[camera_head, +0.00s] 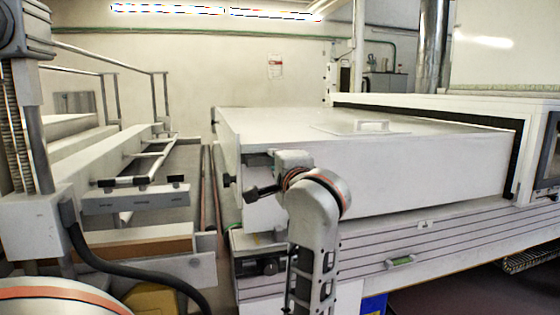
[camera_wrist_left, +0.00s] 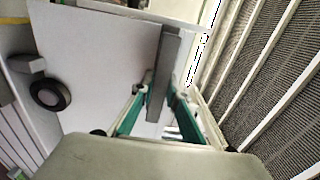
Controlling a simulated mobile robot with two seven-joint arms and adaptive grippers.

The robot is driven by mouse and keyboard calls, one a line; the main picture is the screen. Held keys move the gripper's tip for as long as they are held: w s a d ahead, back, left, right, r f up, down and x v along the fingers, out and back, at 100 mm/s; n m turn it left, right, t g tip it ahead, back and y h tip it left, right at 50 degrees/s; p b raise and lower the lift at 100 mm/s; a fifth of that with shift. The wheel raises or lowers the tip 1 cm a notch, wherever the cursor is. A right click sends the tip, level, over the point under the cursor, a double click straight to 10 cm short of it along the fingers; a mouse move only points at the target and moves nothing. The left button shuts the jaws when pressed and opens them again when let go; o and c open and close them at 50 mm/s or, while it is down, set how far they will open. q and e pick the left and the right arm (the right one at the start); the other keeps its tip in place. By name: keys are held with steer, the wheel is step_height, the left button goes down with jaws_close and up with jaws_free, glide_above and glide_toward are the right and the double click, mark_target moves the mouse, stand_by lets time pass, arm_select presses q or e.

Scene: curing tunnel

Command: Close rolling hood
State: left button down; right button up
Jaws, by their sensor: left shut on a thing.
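The rolling hood (camera_head: 400,165) is a large white box-shaped cover in the middle of the head view. Its right end meets a dark-edged opening in the white tunnel housing (camera_head: 535,112). A raised handle (camera_head: 370,127) sits on its top. My left gripper (camera_head: 292,160) is at the hood's near left corner; its fingertips are mostly hidden in the head view. In the left wrist view, the left gripper's fingers (camera_wrist_left: 158,98) are shut on a grey bar handle (camera_wrist_left: 172,60) by the white hood panel (camera_wrist_left: 95,50). My right gripper does not show.
In the left wrist view, a ribbed mesh surface (camera_wrist_left: 265,75) lies on the right.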

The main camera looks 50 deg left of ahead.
arm_select(q)
steer(key=shift+s+a+f, duration=0.1)
steer(key=shift+s+a, duration=0.2)
steer(key=shift+s, duration=0.25)
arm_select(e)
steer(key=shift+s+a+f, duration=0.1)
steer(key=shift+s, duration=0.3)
arm_select(q)
steer(key=c, duration=2.1)
jaws_free()
steer(key=shift+o, duration=0.7)
steer(key=shift+s, duration=0.15)
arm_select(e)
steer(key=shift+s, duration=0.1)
arm_select(q)
steer(key=shift+s+d, duration=0.1)
steer(key=shift+d, duration=0.35)
steer(key=v, duration=1.1)
